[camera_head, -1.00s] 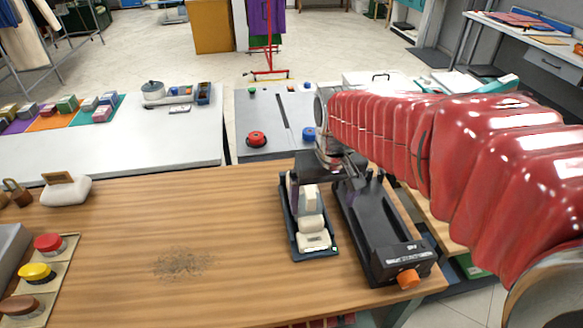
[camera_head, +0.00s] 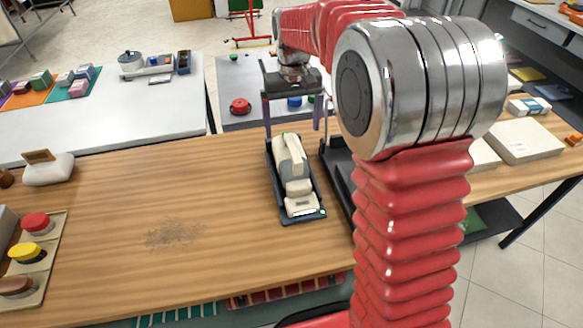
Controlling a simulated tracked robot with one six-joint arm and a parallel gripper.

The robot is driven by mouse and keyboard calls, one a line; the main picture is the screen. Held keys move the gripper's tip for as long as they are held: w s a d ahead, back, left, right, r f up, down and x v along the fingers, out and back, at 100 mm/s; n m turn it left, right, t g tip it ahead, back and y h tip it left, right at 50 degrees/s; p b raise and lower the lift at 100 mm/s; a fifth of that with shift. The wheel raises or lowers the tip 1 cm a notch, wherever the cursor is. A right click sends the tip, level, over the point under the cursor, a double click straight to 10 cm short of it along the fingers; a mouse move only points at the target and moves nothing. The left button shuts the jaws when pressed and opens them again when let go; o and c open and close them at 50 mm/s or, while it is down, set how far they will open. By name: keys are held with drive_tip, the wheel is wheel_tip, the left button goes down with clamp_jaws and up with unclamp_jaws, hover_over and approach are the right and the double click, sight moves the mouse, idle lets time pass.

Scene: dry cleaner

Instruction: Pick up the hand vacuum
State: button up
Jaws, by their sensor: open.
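The hand vacuum (camera_head: 291,160) is cream and grey and lies in a dark blue tray-like cradle (camera_head: 309,219) on the wooden table. My gripper (camera_head: 293,132) is open, pointing down, at the far end of the vacuum. One finger shows on the left of the vacuum's far end and the other on its right. The frames do not clearly show how high the fingertips are or whether they touch it. Nothing is held.
A black device (camera_head: 337,170) stands just right of the cradle, partly hidden by my arm. Red, yellow and brown knobbed items (camera_head: 27,254) stand on a board at left. A white block with a brown handle (camera_head: 48,168) is at the left.

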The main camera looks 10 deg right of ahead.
sight(293, 146)
drive_tip(key=shift+w+r, duration=0.15)
drive_tip(key=shift+r, duration=0.5)
drive_tip(key=shift+s, duration=0.25)
drive_tip(key=shift+f, duration=0.15)
drive_tip(key=shift+f, duration=0.25)
wheel_tip(293, 146, down, 8)
drive_tip(key=shift+w+f, duration=0.15)
drive_tip(key=shift+f, duration=1.15)
drive_tip(key=shift+w+f, duration=0.1)
drive_tip(key=shift+f, duration=1.2)
